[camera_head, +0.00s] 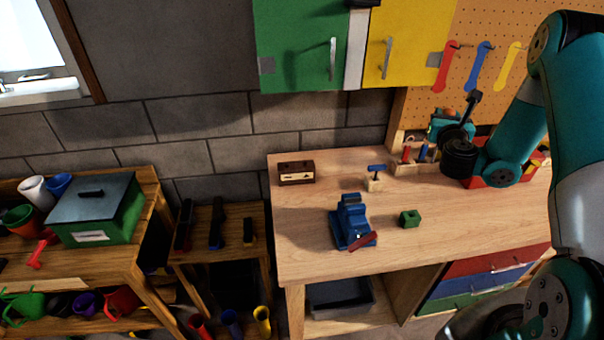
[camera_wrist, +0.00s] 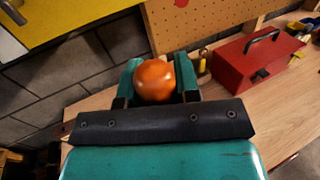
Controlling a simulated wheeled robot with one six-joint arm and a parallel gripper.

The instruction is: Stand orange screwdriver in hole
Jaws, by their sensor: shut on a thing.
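My gripper (camera_head: 443,126) is at the back right of the workbench, in front of the pegboard. It is shut on the orange screwdriver (camera_wrist: 155,82). The wrist view shows the round orange handle end-on between the two teal fingers; the shaft is hidden. In the head view a bit of orange (camera_head: 447,113) shows at the fingers. A wooden rack (camera_head: 412,169) stands on the bench below the gripper, with a red handle (camera_head: 406,154) and a blue handle (camera_head: 423,152) upright in it. I cannot see an empty hole; my arm hides part of the rack.
A red toolbox (camera_wrist: 258,78) stands right of the gripper. A blue vise (camera_head: 352,222), a green block (camera_head: 410,218), a small block with a blue T-handle (camera_head: 375,181) and a brown box (camera_head: 296,172) are on the bench (camera_head: 310,235). The yellow cabinet (camera_head: 410,45) hangs above.

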